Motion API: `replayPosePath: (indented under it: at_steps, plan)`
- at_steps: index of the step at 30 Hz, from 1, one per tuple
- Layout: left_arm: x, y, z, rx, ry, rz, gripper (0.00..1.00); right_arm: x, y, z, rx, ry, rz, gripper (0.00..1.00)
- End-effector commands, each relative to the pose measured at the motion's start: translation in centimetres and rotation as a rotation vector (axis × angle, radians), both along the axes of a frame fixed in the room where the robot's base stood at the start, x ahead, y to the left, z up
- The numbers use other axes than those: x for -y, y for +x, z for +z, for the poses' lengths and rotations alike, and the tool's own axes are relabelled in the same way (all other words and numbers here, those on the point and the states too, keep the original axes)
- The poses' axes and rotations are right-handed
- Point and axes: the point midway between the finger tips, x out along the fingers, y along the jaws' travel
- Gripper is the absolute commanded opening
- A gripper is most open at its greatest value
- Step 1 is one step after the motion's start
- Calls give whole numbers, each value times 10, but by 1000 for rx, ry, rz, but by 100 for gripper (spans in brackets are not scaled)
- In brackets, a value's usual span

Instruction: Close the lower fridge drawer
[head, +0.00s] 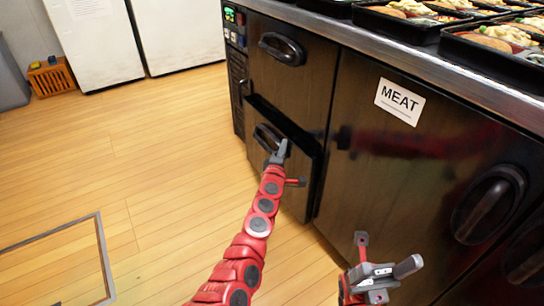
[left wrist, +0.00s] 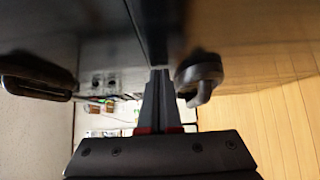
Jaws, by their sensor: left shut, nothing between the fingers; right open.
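The lower fridge drawer (head: 300,172) is a dark front under the upper drawer. It stands out a little from the cabinet, with a dark gap along its top edge. Its black handle (head: 264,136) is beside my left gripper (head: 280,148), which is shut and empty, its tip at the drawer front. In the left wrist view the shut fingers (left wrist: 158,74) point at the drawer's edge, with the handle (left wrist: 199,76) just to their right. Whether the tip touches the drawer is unclear. My right gripper (head: 388,272) is open and empty, low in front of the cabinet.
The upper drawer (head: 292,80) appears shut. A door with a MEAT label (head: 400,102) is to the right. Bento trays (head: 405,17) stand on the counter above. The wooden floor (head: 150,170) to the left is clear, with an orange crate (head: 52,78) far back.

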Motion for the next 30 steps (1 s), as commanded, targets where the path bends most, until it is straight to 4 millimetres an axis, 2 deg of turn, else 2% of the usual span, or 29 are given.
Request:
replayPosePath:
  at_steps: [3, 6, 12, 18, 30]
  plan:
    - [14, 9, -1, 4, 4, -4, 0, 13, -26, 25, 176, 98, 55, 70]
    - [22, 14, -1, 3, 3, -4, 0, 24, -45, 39, 291, 164, 97, 70]
    - [32, 21, -1, 1, 1, -1, 0, 41, -68, 51, 430, 252, 155, 70]
    - [36, 24, 2, 3, -3, -3, 0, 47, -77, 53, 477, 280, 176, 70]
    - [40, 23, 2, 3, -3, -9, 0, 46, -76, 54, 474, 279, 176, 70]
